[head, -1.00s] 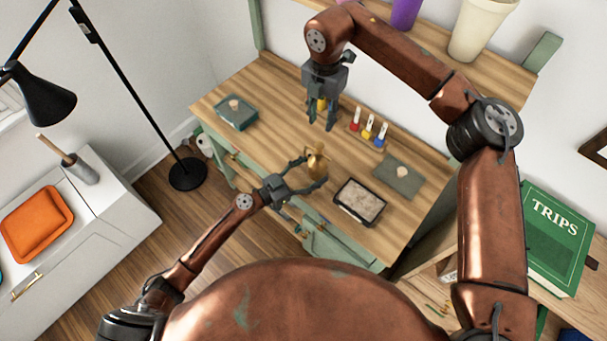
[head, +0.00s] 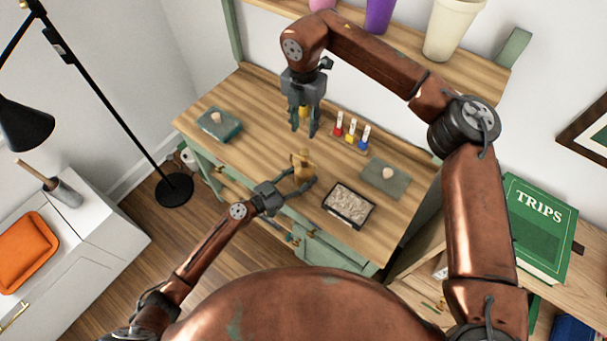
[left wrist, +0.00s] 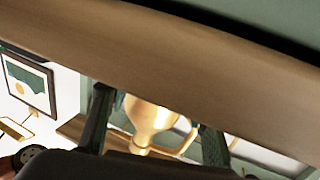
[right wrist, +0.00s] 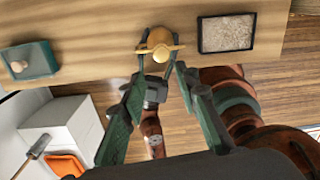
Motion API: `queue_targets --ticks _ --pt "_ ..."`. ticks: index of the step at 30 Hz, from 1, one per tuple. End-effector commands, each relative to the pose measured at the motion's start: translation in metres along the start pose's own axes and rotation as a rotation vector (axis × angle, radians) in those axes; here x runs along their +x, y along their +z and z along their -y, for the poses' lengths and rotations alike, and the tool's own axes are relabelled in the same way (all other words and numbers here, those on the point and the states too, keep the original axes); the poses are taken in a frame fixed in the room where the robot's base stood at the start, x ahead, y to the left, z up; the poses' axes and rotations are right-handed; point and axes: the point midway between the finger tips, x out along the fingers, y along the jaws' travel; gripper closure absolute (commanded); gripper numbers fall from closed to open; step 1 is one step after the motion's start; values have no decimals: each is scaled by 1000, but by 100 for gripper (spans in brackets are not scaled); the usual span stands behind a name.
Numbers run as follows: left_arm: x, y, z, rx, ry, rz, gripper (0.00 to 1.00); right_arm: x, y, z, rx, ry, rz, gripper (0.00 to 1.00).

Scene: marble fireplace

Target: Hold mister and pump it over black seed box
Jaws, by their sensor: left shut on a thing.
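The brass mister (head: 302,165) stands upright on the wooden desk near its front edge. My left gripper (head: 298,184) is shut on it, one finger on either side; the left wrist view also shows the mister (left wrist: 150,118) between the fingers. The black seed box (head: 340,217), filled with pale grainy stuff, lies just right of it; it also shows in the right wrist view (right wrist: 227,51). My right gripper (head: 304,130) is open, pointing down above the desk behind the mister. In the right wrist view the mister (right wrist: 160,38) appears beyond its fingertips.
A rack of three coloured tubes (head: 350,145) stands behind the box, with a grey-green board (head: 375,182) beside it. A teal box (head: 221,130) lies at the desk's left. A shelf (head: 405,50) with pots runs above the back. A black lamp (head: 173,189) stands left.

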Motion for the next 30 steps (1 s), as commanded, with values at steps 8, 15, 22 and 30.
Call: queue_targets --ticks 8,15,22,30 --pt "0 -1 0 1 -1 -1 88 0 0 0 0 0 0 71" --pt "0 -1 1 1 -1 -1 90 0 0 0 0 0 0 85" --pt "0 -1 1 1 -1 -1 90 0 0 0 0 0 0 100" --pt "0 -1 0 1 -1 -2 90 0 0 0 0 0 0 100"
